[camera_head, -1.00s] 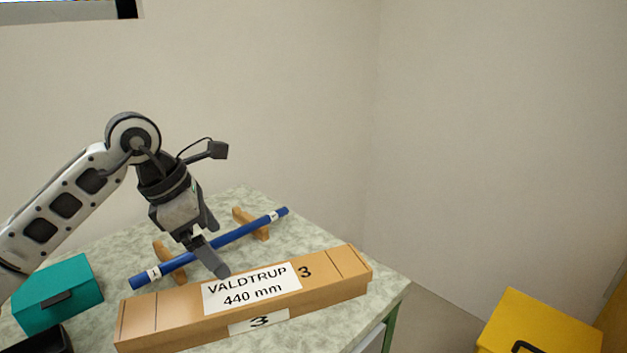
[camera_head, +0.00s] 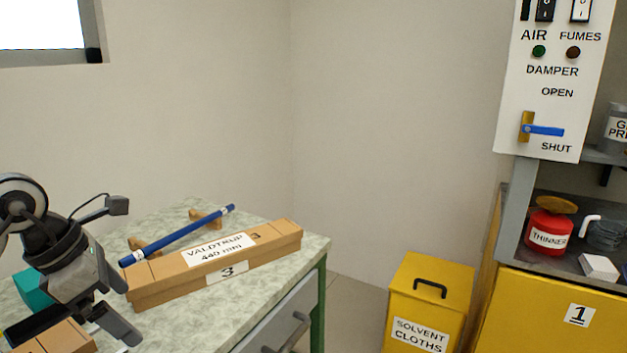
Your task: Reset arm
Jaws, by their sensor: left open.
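My left gripper (camera_head: 118,330) is at the lower left of the head view, pointing down over the front of the table. It is open with nothing between its fingers. A blue rod (camera_head: 178,236) lies across two wooden rests (camera_head: 205,218) at the back of the table, apart from the gripper. A long cardboard box (camera_head: 215,265) labelled VALDTRUP 440 mm and 3 lies in front of the rod, to the right of the gripper. My right gripper is not in view.
A teal box (camera_head: 33,290) is partly hidden behind my left arm. Another cardboard box (camera_head: 55,338) is at the lower left. A yellow solvent cloths bin (camera_head: 428,300) stands right of the table. A damper panel (camera_head: 555,80) hangs above a shelf with a red thinner can (camera_head: 549,232).

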